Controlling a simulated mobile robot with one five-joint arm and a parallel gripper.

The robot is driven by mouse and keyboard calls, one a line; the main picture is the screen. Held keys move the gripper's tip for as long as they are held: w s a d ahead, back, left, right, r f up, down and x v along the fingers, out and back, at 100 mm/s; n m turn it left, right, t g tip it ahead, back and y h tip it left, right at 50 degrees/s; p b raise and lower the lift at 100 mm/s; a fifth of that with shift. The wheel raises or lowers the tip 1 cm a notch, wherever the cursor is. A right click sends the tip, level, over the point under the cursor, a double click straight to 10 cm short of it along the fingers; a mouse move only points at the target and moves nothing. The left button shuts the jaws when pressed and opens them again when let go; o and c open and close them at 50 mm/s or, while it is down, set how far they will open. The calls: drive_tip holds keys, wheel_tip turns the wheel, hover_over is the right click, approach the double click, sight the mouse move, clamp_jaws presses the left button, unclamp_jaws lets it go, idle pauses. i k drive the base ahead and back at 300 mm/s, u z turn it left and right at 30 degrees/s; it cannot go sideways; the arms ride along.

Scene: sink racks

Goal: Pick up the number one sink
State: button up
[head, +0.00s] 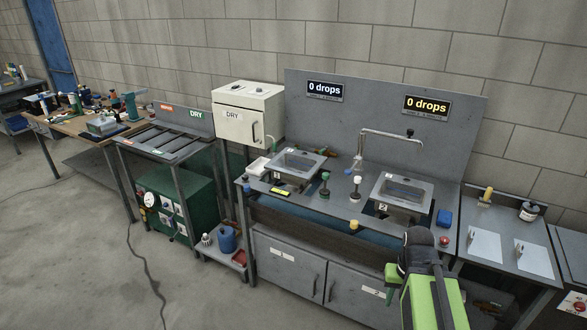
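The left sink (298,163) is a grey square basin with a small white label on its front, taken as number one; the mark is too small to read surely. It sits in the metal counter below a "0 drops" display. The right sink (402,189) looks alike and carries a white label with a 2. My green and black arm rises at the lower right, in front of the counter, with my gripper (421,238) at its dark upper end. It is apart from the left sink, to its right and nearer. Its fingers cannot be made out.
A tall bent faucet (391,134) stands behind the sinks. Green and white-topped knobs stand between them. A white DRY cabinet (249,112) and a slatted DRY rack (169,143) are to the left. White boards (484,246) lie on the right table. Open floor lies at the lower left.

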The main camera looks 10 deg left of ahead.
sight(290, 167)
drive_tip(key=u, duration=0.7)
drive_tip(key=i, duration=1.3)
drive_tip(key=u, duration=0.9)
drive_tip(key=i, duration=2.1)
drive_tip(key=z, duration=0.35)
